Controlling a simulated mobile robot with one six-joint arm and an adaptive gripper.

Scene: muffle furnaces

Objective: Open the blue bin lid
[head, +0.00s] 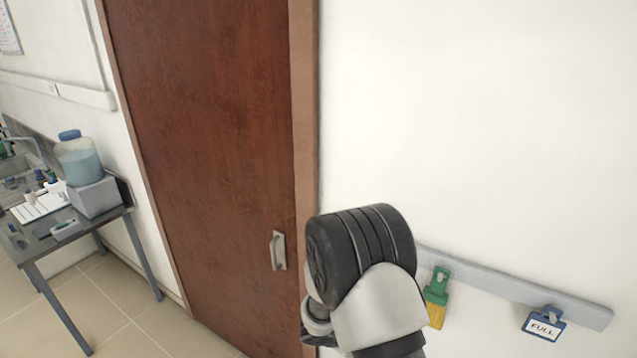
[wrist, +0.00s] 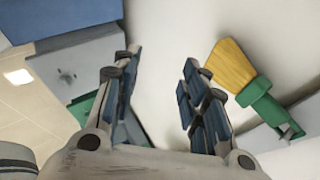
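My gripper (wrist: 162,60) is open in the wrist view, with its two dark, blue-padded fingers spread apart. Nothing shows between them but the pale wall. A flat blue surface (wrist: 62,16) fills the top left corner of the wrist view. It may be the blue bin lid, but only part of it shows, so I cannot tell for sure or say whether it is open. It lies beyond and left of the fingers, apart from them. No blue bin shows in the head view, where my wrist hides the fingers.
A rail (head: 515,287) on the white wall holds a green and yellow brush (head: 437,294) and a blue "FULL" tag (head: 543,324). A brown door (head: 205,150) stands left of my arm. A bench (head: 75,238) with a bottle (head: 78,158) is farther left. Grey boxy surfaces (wrist: 85,60) lie below the blue one.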

